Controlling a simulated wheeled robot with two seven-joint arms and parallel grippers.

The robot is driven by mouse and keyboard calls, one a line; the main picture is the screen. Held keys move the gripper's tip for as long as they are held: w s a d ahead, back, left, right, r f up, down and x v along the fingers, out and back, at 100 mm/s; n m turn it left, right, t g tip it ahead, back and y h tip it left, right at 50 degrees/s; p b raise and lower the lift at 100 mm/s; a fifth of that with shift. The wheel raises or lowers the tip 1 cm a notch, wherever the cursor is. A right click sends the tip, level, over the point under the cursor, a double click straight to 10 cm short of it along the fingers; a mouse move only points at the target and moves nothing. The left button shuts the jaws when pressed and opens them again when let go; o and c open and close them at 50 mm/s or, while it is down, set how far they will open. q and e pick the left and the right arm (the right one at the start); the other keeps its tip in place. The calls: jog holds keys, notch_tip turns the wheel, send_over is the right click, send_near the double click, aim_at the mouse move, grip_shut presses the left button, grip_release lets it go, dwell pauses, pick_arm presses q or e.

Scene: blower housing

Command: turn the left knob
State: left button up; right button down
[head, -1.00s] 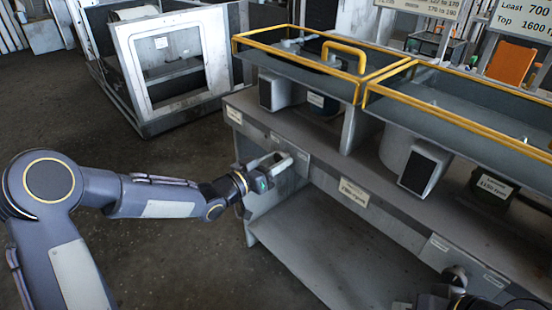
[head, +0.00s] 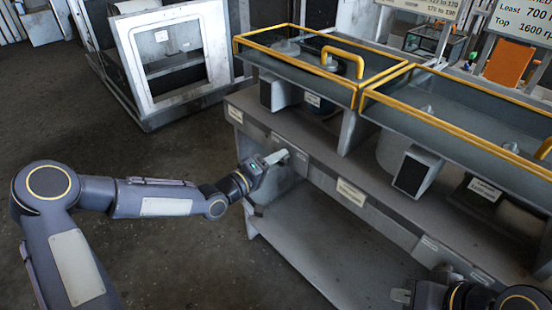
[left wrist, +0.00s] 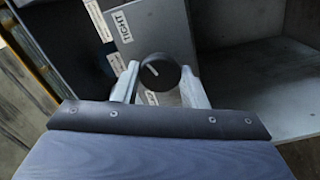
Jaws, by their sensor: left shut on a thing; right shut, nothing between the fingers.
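The left knob (left wrist: 160,72) is a dark round knob with a pale line on its face. It sits on a grey front panel labelled "TIGHT" (left wrist: 133,22). My left gripper (left wrist: 159,86) is shut on the knob, with one pale finger on each side of it. In the head view, my left gripper (head: 277,157) reaches the panel at the left end of the bench, and the knob is mostly hidden by the fingers. My right gripper (head: 402,296) is shut and empty at the lower right, in front of the bench.
The grey bench (head: 325,172) carries yellow-rimmed clear covers (head: 310,65) and black-faced boxes (head: 417,172). A lower shelf (head: 320,240) lies open below. A white-framed cabinet (head: 175,55) stands at the back left. The floor (head: 170,250) in front is clear.

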pick_arm(q)
jog(key=shift+f+n, duration=0.15)
jog(key=shift+n, duration=3.45)
jog(key=o, duration=1)
jog(key=shift+c, duration=0.2)
jog(key=v, duration=0.8)
jog(key=shift+d, duration=0.1)
